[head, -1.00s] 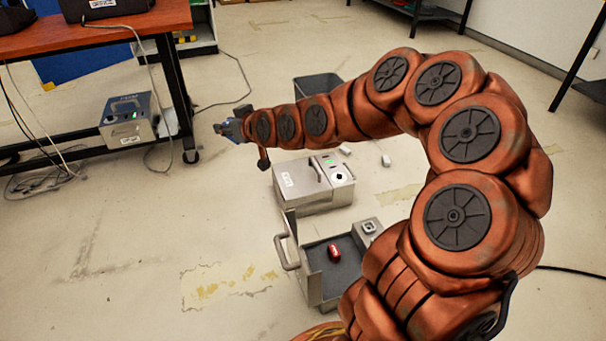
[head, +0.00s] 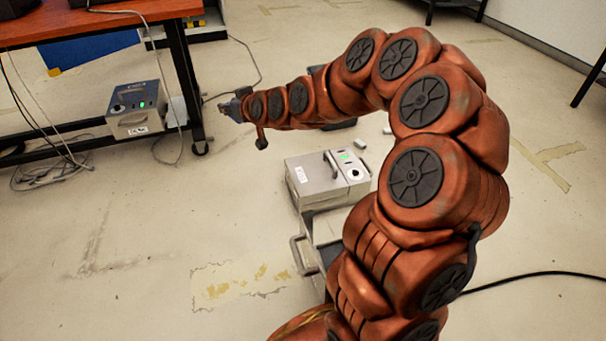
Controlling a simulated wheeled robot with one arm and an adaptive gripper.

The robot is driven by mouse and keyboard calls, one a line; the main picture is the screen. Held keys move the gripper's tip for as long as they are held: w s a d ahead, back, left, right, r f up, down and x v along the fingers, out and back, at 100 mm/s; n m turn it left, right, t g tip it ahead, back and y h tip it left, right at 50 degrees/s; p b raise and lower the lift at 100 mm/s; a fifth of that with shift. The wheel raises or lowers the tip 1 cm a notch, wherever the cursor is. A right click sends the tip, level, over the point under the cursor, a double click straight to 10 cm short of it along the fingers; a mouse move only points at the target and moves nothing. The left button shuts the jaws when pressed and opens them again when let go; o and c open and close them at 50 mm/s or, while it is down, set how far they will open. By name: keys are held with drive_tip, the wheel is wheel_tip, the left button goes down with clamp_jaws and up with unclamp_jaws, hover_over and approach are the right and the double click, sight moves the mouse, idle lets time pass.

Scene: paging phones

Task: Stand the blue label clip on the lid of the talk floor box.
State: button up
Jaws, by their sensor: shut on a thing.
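My gripper (head: 232,109) is at the far end of my outstretched arm, left of the picture's middle, above the floor. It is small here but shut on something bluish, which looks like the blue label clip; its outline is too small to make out. Another grey box (head: 135,122) with a green light stands under the table at left. Their labels are unreadable, so I cannot tell which is the talk floor box.
An open grey box (head: 310,268) with a side handle is mostly hidden behind my arm. The wooden table (head: 95,27) has dark legs and trailing cables (head: 45,174). Small pale blocks (head: 360,143) lie behind the middle box. The floor at left front is clear.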

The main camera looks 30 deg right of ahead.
drive_tip(key=w+d+f+m+h+b, duration=0.1)
drive_tip(key=w+d+f+m+h, duration=0.3)
drive_tip(key=d, duration=0.5)
drive_tip(key=w+d+f+m+h+b, duration=0.1)
drive_tip(key=w+d+f+h, duration=0.1)
drive_tip(key=w+d+f, duration=0.45)
drive_tip(key=m+g+h+b, duration=0.5)
drive_tip(key=m+g+h, duration=0.2)
drive_tip(key=m+h, duration=0.15)
hover_over(304, 171)
wheel_tip(304, 171, down, 29)
drive_tip(key=shift+y, duration=0.35)
wheel_tip(304, 171, down, 10)
drive_tip(key=b, duration=0.4)
drive_tip(key=shift+r, duration=0.2)
